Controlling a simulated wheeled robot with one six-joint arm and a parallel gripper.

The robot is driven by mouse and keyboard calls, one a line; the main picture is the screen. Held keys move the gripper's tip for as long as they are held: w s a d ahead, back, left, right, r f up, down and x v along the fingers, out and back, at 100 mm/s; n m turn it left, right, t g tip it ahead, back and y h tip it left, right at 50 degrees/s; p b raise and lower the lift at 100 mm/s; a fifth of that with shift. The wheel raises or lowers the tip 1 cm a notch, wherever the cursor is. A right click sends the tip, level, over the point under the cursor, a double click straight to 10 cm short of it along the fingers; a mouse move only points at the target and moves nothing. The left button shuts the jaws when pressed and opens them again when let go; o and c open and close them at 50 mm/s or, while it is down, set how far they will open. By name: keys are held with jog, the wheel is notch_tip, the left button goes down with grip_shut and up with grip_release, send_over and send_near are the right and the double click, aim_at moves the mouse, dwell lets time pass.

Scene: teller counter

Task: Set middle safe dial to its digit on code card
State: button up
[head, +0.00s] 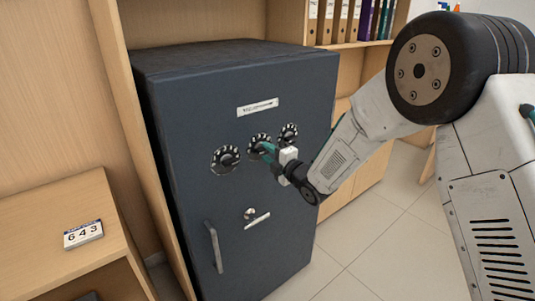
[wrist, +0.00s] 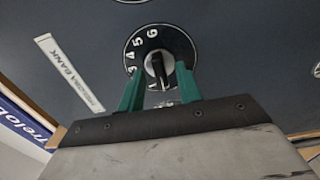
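The middle safe dial (head: 258,139) is a black ring with white marks on the dark safe's front, partly hidden by my gripper (head: 267,150). In the wrist view the dial (wrist: 147,42) shows the digits 3, 4, 5 and 6 along its left and top; its lower right is hidden. Its dark knob (wrist: 157,66) lies between the green fingers of my gripper (wrist: 160,72). The fingers are open, one on each side of the knob, with visible gaps. I cannot tell which digit the knob points to. The code card (head: 83,234) reads 6 4 3.
The left dial (head: 226,158) and right dial (head: 289,132) sit close on either side. The safe (head: 170,110) has a handle (head: 213,246) and a keyhole (head: 249,213) below. The card lies on a wooden cabinet (head: 40,205) at left. Tiled floor is clear at right.

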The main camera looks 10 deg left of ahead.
jog(key=shift+w+a, duration=0.2)
jog(key=shift+a, duration=0.1)
grip_shut()
